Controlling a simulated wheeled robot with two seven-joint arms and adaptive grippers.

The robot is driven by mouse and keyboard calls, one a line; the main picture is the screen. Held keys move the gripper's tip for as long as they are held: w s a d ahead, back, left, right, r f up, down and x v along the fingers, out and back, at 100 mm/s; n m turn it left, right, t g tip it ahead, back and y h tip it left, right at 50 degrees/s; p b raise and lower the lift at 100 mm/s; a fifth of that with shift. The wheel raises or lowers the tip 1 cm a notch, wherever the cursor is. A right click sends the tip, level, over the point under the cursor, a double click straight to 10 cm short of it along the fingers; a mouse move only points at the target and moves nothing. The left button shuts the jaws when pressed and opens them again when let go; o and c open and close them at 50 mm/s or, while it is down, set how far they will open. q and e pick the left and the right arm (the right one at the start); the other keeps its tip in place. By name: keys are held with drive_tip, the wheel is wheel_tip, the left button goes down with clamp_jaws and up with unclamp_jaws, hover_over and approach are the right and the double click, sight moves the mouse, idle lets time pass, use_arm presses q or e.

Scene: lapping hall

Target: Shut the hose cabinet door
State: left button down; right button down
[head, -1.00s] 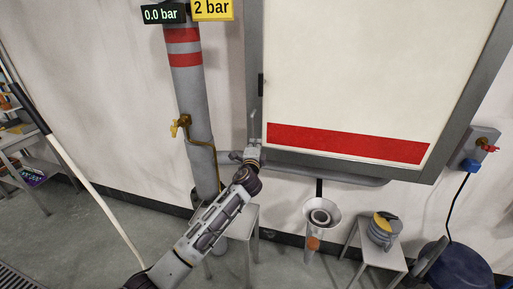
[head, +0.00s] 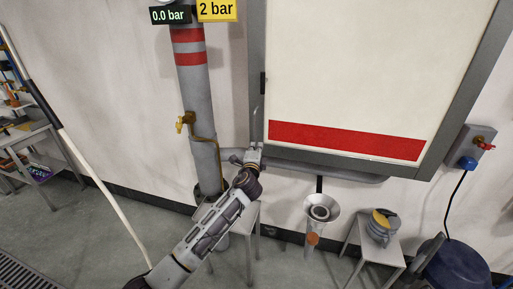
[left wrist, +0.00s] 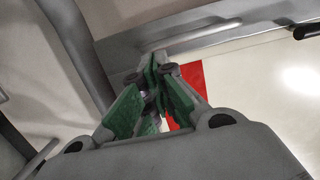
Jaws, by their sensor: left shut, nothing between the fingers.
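The hose cabinet has a grey frame (head: 455,115) on the wall, and its white door (head: 375,65) with a red band (head: 345,140) fills the right of the head view. The door seems to sit within the frame, with no wide gap showing. My left gripper (head: 254,147) is at the cabinet's lower left corner. In the left wrist view its green-padded fingers (left wrist: 161,75) are together and empty, close to the grey frame edge beside a pale bar (left wrist: 190,36). Whether they touch it I cannot tell. The right gripper is out of view.
A grey pipe (head: 195,85) with red bands and a brass tap (head: 184,121) stands left of the cabinet. A funnel (head: 320,208), a stool (head: 375,250) with a grey coil and a blue drum (head: 455,268) are below. A white pole (head: 105,195) leans at left.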

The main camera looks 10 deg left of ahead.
use_arm(q)
drive_tip(key=s+d+b, duration=0.1)
drive_tip(key=s, duration=0.8)
drive_tip(key=shift+d, duration=0.3)
drive_tip(key=shift+r, duration=0.1)
idle(0.4)
